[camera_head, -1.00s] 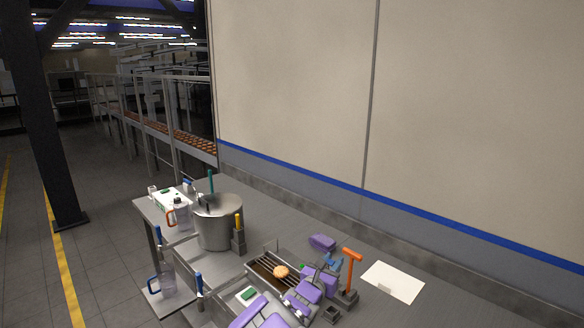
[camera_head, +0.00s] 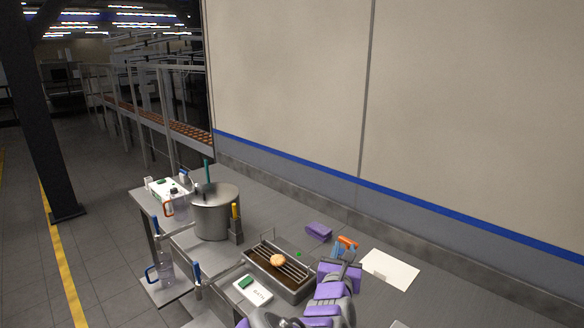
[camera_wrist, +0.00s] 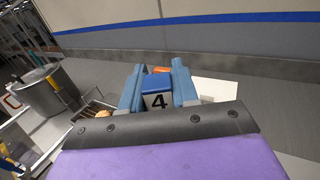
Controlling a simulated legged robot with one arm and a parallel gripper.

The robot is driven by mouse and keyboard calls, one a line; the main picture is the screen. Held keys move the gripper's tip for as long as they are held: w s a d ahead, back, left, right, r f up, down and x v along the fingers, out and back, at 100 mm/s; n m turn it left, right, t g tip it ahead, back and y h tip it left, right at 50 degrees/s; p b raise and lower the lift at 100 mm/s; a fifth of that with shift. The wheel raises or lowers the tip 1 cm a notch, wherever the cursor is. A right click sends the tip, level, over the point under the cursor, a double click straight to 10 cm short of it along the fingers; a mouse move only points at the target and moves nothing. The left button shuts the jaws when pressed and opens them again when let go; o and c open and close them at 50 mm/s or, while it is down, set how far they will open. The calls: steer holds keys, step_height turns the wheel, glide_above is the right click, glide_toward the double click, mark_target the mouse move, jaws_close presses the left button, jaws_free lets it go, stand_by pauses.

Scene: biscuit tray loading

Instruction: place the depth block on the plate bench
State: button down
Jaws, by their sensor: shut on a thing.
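In the head view my gripper (camera_head: 344,253) is over the grey bench (camera_head: 368,307), left of a white sheet (camera_head: 390,269). My wrist hides most of the block there. I cannot tell which part of the surface is the plate bench, or how high the block is above it.
An orange handle (camera_head: 347,242) stands just behind my gripper. A purple block (camera_head: 318,230) lies near the wall. A tray (camera_head: 289,293) with a rack and biscuit (camera_head: 278,260), a scale (camera_head: 253,291) and a steel pot (camera_head: 213,216) stand left. Bench right of the sheet is clear.

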steer(key=shift+w+a+f, duration=0.1)
steer(key=shift+w+a, duration=0.1)
steer(key=shift+w, duration=0.1)
steer(key=w+a+f+m+g+h, duration=0.1)
steer(key=w+a+f+m+h, duration=0.2)
steer(key=w, duration=0.5)
steer(key=w+d+f+m+g+h, duration=0.1)
steer(key=f+h, duration=0.1)
steer(key=f, duration=0.3)
steer(key=w+d+f+m+g+h, duration=0.1)
steer(key=d+f+g+h, duration=0.1)
steer(key=f, duration=0.4)
steer(key=shift+d+f+m+h, duration=0.2)
steer(key=shift+d+m+h, duration=0.05)
steer(key=shift+m+h, duration=0.05)
steer(key=shift+f+b, duration=1.15)
steer(key=shift+f, duration=3.6)
